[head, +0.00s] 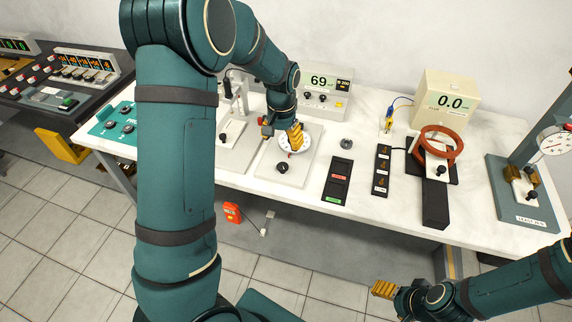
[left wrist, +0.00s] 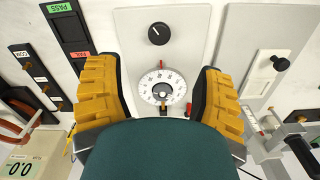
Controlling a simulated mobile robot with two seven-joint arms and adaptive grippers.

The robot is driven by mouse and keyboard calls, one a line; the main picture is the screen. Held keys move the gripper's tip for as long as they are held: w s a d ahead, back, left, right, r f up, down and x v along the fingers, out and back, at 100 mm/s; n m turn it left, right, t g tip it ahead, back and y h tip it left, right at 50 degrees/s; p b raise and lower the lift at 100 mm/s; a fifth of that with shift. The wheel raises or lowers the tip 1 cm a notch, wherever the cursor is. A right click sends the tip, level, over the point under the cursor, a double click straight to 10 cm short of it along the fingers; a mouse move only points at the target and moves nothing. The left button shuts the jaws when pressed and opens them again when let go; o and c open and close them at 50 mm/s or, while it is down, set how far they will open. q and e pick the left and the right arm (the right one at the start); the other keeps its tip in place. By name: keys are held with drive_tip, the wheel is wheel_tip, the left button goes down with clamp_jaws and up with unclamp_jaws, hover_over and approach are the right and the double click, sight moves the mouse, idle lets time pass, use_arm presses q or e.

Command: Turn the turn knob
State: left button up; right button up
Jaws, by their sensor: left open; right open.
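A pale plate (head: 268,172) on the bench carries a round black knob (head: 282,167) at its front. The knob also shows in the left wrist view (left wrist: 159,33), with a light pointer line on its top. Behind it on the plate is a white numbered dial (head: 304,147), centred between my fingers in the left wrist view (left wrist: 162,80). My left gripper (head: 284,136) is open and empty over the dial, with its yellow fingers apart on either side in the left wrist view (left wrist: 158,75). My right gripper (head: 382,289) is open and empty, in front of the bench.
A black PASS/FAIL panel (head: 337,181) and a black terminal strip (head: 382,170) lie right of the plate. A red coil (head: 438,142) stands further right. Another plate with a knob (head: 223,138) is to the left. A meter (head: 326,82) reading 69 stands behind.

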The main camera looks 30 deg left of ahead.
sight(283, 165)
use_arm(q)
wheel_tip(283, 165, down, 11)
drive_tip(key=shift+f+b, duration=0.1)
drive_tip(key=shift+b, duration=0.85)
clamp_jaws()
